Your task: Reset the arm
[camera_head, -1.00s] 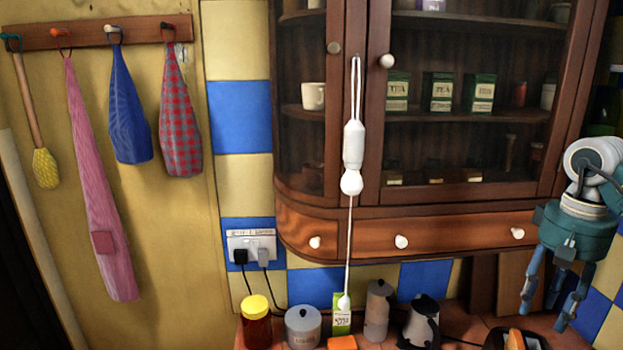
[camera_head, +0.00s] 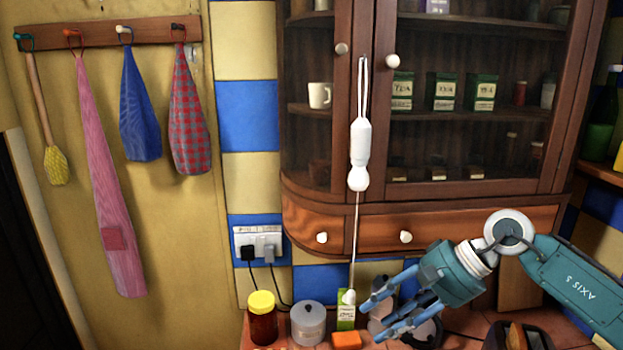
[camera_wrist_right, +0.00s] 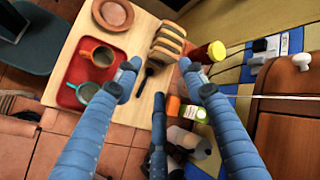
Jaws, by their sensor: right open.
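My right gripper (camera_head: 376,321) is in the lower right of the head view, its blue fingers pointing left and down. It is open and empty. In the head view it overlaps the kettle and grey canister on the counter, in front of the wooden cabinet (camera_head: 450,217). In the right wrist view its fingers (camera_wrist_right: 160,75) are spread apart, with nothing between them but the counter scene beyond. My left gripper is not in view.
A jar with a yellow lid (camera_head: 262,318), a grey pot (camera_head: 308,323), a green-white carton (camera_head: 346,311) and an orange block (camera_head: 346,340) stand on the counter. A white pull cord (camera_head: 354,240) hangs before the cabinet. The wrist view shows a red tray (camera_wrist_right: 72,92) and sliced bread (camera_wrist_right: 167,46).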

